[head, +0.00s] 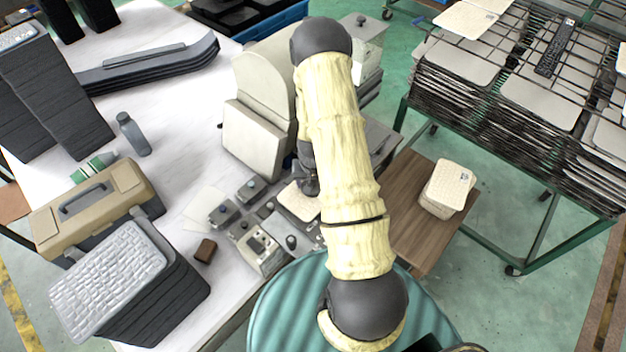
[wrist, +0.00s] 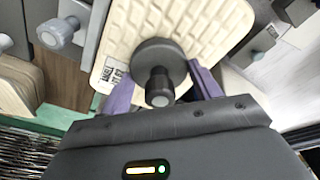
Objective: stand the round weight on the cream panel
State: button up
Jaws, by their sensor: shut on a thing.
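The round weight (wrist: 158,60) is a dark grey disc with a knob, seen in the middle of the wrist view. My gripper (wrist: 163,88) has its two purple fingers on either side of the weight and is shut on it. The cream panel (wrist: 200,25) lies behind the weight, with a grid texture and a small printed label at its left corner. I cannot tell whether the weight touches the panel. In the head view the cream panel (head: 298,203) is on the machine's bed beside my gripper (head: 308,186); the weight is not clearly seen there.
Metal knobs and clamp blocks (head: 224,213) crowd the left of the panel. A wooden board with a stack of cream panels (head: 447,190) is to the right. A toolbox (head: 95,205) and a stack of trays (head: 130,280) stand on the white table at left.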

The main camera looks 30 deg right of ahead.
aim_at(313, 182)
jog(key=shift+s, duration=0.1)
jog(key=o, duration=1.4)
jog(key=shift+d+f, duration=0.1)
jog(key=shift+r+b, duration=0.3)
jog(key=shift+r, duration=0.55)
jog(key=r, duration=0.3)
jog(key=s+r+b, duration=0.1)
jog(key=r, duration=0.3)
jog(key=r+b, duration=0.1)
jog(key=r, duration=0.2)
jog(key=shift+s+a+r, duration=0.15)
jog(key=shift+a+r, duration=0.15)
jog(key=shift+a, duration=0.05)
